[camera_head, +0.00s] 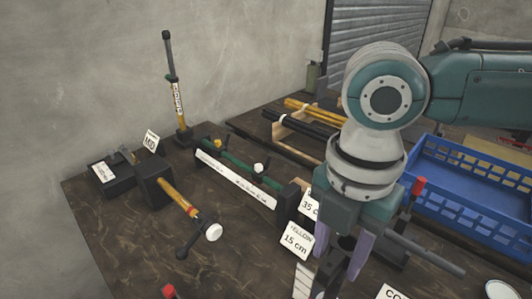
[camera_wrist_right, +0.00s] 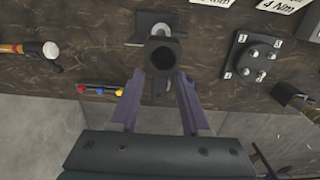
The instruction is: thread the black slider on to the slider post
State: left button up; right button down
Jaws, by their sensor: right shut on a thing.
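My right gripper (camera_head: 333,262) points down at the front right of the bench in the head view. In the right wrist view its two purple-grey fingers (camera_wrist_right: 160,92) are closed on a black hollow piece, which looks like the black slider (camera_wrist_right: 163,38). Its round bore faces the camera. In the head view the fingers largely hide it. A tall upright post (camera_head: 169,55) with a black upper rod and a yellow lower part stands on a black base at the back left. I cannot tell if this is the slider post. My left gripper is not in view.
A blue crate (camera_head: 470,172) stands at the right. A card marked 15 cm (camera_head: 296,240) stands beside my gripper. The wrist view shows a plate with several studs (camera_wrist_right: 240,70).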

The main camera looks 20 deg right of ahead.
aim_at(326, 293)
dwell(0.3)
jog(key=shift+p, duration=0.4)
jog(key=shift+f, duration=0.1)
jog(key=shift+f+b, duration=0.35)
jog(key=shift+f, duration=0.4)
jog(key=shift+f+b, duration=1.3)
jog(key=shift+f, duration=0.25)
jog(key=shift+f+b, duration=0.45)
jog(key=shift+f, duration=0.2)
jog(key=shift+f+b, duration=0.7)
jog(key=shift+f, duration=0.35)
jog(key=shift+f+b, duration=0.8)
jog(key=shift+f, duration=0.35)
